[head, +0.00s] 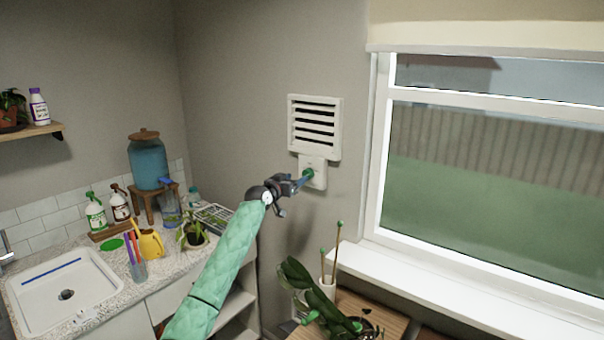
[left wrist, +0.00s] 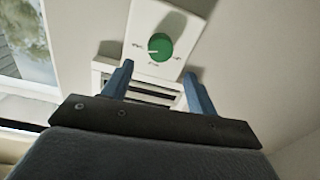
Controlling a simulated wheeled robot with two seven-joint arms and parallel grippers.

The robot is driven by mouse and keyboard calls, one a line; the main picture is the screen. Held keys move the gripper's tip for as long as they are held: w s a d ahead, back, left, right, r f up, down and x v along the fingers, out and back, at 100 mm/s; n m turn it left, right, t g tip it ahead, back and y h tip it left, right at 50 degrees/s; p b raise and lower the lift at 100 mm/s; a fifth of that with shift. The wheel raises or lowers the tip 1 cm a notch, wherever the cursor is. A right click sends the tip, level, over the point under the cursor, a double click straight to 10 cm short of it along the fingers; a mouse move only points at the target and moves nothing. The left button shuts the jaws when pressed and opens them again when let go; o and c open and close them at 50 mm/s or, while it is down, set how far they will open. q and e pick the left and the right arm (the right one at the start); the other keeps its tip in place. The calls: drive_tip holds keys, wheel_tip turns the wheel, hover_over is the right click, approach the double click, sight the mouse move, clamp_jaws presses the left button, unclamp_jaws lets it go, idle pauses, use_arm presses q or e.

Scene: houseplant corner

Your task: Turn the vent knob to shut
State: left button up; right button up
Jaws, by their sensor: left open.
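The green vent knob (head: 308,174) sits on a white plate (head: 319,180) under the white wall vent (head: 315,125), whose slats show dark gaps. In the left wrist view the round knob (left wrist: 160,47) has a pale pointer mark towards its left side and small labels around it, too blurred to read. My left gripper (head: 300,182) is at the plate, just in front of the knob. In the left wrist view its two blue fingers (left wrist: 158,74) are apart with nothing between them, and the knob shows beyond their tips. My right gripper is not in view.
A window (head: 490,170) with a white sill (head: 460,290) is right of the vent. A potted plant (head: 320,300) and a pot with stakes (head: 328,287) stand below. A counter with a sink (head: 40,300), bottles and a blue-filled dispenser (head: 148,160) is at the left.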

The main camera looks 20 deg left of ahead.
sight(303, 175)
use_arm(q)
drive_tip(key=p+x, duration=0.1)
drive_tip(key=x, duration=0.4)
drive_tip(key=shift+w+d+f+p, duration=0.2)
drive_tip(key=shift+w+f+p, duration=0.05)
drive_tip(key=shift+w+p, duration=0.1)
drive_tip(key=shift+w+d+f, duration=0.15)
drive_tip(key=shift+w+f, duration=0.1)
drive_tip(key=shift+f, duration=0.05)
drive_tip(key=shift+s+r, duration=0.1)
drive_tip(key=c, duration=1)
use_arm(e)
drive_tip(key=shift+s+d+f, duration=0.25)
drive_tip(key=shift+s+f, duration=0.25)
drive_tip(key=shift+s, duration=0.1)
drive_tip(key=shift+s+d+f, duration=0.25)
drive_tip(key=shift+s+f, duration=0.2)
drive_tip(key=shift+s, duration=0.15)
